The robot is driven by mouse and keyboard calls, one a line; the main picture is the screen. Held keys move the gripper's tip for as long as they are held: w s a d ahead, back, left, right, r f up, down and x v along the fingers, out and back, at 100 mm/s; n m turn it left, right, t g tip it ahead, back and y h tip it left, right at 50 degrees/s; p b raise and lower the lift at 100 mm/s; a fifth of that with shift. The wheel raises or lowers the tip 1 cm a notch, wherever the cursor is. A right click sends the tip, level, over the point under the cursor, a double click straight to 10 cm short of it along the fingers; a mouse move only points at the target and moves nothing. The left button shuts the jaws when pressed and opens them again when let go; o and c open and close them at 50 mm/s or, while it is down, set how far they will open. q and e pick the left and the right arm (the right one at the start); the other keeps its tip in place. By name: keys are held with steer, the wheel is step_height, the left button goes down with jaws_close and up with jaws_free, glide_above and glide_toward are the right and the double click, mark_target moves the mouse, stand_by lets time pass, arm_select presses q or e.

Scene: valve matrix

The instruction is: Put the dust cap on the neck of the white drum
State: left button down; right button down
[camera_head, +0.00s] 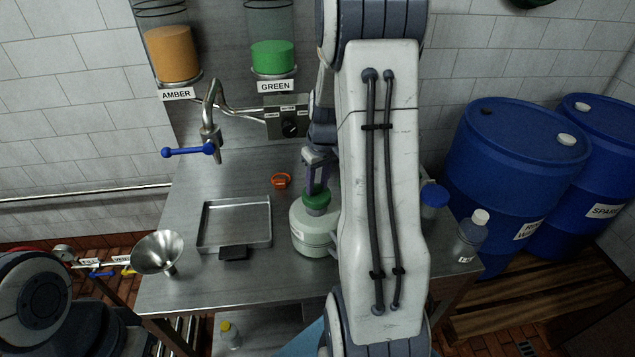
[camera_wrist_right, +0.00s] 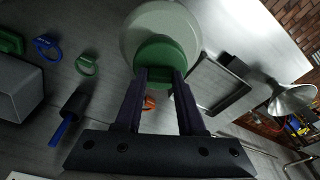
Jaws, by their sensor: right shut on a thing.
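The white drum (camera_head: 308,240) is a pale, squat round container on the steel table, partly hidden behind my right arm. The green dust cap (camera_head: 317,201) is at the top of the drum, over its neck, which is hidden. My right gripper (camera_head: 318,184) reaches down from above and is shut on the cap. In the right wrist view the two fingers grip the near side of the green cap (camera_wrist_right: 160,55), with the pale drum (camera_wrist_right: 185,22) beyond it. I cannot tell whether the cap touches the neck. My left gripper is not in view.
A shallow metal tray (camera_head: 203,236) lies left of the drum, with a steel funnel (camera_head: 158,253) farther left. An orange ring (camera_head: 281,181) lies behind. A blue-handled tap (camera_head: 190,151) stands at the back. Clear bottles (camera_head: 469,236) and blue barrels (camera_head: 520,150) are to the right.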

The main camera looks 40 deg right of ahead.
steer(key=shift+f+b, duration=1.05)
steer(key=shift+f, duration=0.4)
steer(key=shift+c, duration=2.2)
jaws_free()
step_height(320, 180, up, 10)
steer(key=s+b, duration=0.1)
steer(key=b, duration=0.1)
steer(key=shift+s+r, duration=0.2)
steer(key=shift+s, duration=0.1)
steer(key=shift+a, duration=0.15)
